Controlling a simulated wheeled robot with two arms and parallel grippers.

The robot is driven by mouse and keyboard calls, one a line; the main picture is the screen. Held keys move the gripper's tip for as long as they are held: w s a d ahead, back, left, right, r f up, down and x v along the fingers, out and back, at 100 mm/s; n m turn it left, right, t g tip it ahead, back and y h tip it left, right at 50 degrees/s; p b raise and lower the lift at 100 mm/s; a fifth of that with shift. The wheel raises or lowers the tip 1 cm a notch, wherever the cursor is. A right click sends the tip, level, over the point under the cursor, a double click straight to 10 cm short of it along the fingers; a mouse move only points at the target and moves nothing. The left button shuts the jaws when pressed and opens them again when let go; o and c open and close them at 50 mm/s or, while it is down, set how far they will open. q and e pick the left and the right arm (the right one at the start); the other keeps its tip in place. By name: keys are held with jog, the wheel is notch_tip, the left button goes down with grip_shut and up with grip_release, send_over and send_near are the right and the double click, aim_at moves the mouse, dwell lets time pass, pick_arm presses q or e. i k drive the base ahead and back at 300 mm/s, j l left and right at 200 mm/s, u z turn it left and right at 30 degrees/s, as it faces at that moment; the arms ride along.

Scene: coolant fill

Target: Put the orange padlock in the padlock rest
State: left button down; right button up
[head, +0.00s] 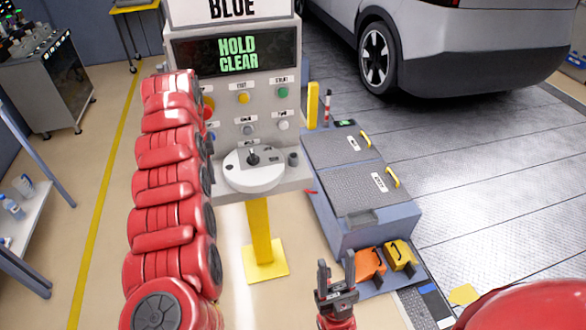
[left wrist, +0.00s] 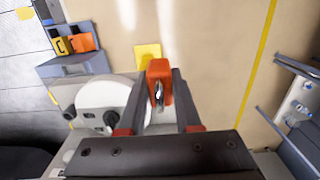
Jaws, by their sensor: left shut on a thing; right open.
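The orange padlock (left wrist: 158,74) is between the fingertips of my left gripper (left wrist: 159,100), which is shut on it, with the metal shackle showing between the fingers. It is held up above the floor. In the head view my red left arm hides this gripper and the padlock. An orange block (head: 370,263) and a yellow block (head: 400,255) sit side by side on a ledge of the grey-blue cabinet; I cannot tell if either is the padlock rest. My right gripper (head: 337,275) is open and empty, left of and nearer than the orange block.
A control console (head: 240,105) with buttons and a "HOLD CLEAR" screen stands behind a round white plate (head: 254,172) with a black knob. The cabinet (head: 355,205) has yellow-handled lids. A car (head: 460,45) stands at the back right. A shelf with bottles (head: 20,205) is at the left.

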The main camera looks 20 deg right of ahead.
aim_at(293, 162)
jog(key=i+l, duration=0.15)
jog(key=l, duration=0.2)
jog(key=i+l, duration=0.2)
jog(key=l, duration=0.15)
jog(key=i+l, duration=0.15)
jog(key=l, duration=0.2)
